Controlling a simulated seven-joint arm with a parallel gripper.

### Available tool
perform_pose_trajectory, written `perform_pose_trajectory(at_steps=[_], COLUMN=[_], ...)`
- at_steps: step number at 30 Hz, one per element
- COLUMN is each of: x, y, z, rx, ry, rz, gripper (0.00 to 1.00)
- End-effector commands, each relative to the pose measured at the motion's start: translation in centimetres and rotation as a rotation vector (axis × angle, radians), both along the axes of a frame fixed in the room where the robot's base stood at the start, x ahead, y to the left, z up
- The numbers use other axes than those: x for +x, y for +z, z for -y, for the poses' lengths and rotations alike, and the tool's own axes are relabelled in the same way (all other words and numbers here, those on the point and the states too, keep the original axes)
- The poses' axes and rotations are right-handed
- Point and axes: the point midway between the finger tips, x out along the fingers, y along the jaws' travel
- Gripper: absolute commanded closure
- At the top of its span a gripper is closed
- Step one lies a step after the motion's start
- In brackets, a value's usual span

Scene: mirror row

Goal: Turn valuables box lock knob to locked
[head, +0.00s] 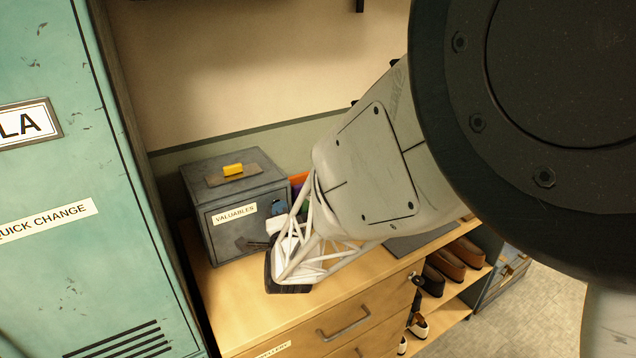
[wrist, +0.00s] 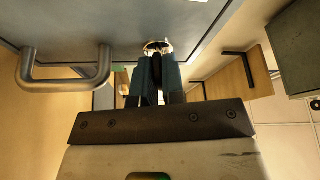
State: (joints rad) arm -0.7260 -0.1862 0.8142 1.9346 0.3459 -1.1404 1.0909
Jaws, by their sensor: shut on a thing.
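The valuables box (head: 222,237) is a dark grey metal box on the wooden dresser top, with a "VALUABLES" label on its front. In the wrist view the box front (wrist: 130,20) fills the top, with a grey bar handle (wrist: 65,82) at left. My gripper (wrist: 157,62) has two blue fingers shut on the lock knob (wrist: 157,44), a small silver round piece at the box front. The fingers cover most of the knob, so I cannot tell which way it points. In the head view the white lattice of my wrist hides the right part of the box front.
A yellow block (head: 233,169) lies on a brown pad on top of the box. A teal locker (head: 70,240) stands close at left. The dresser top (head: 235,310) is bare in front of the box. Brown shoes (head: 450,265) sit on shelves at right.

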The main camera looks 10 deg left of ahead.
Motion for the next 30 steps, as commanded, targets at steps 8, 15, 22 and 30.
perform_pose_trajectory(at_steps=[8, 15, 22, 30], x=[0.08, 0.14, 0.16, 0.23], y=[-0.12, -0.16, -0.18, -0.18], z=[0.11, 0.14, 0.2, 0.26], rx=[-0.183, -0.345, -0.499, -0.678], ry=[-0.002, -0.001, -0.002, -0.002], rz=[0.184, 0.345, 0.499, 0.678], gripper=[1.0, 1.0, 1.0, 1.0])
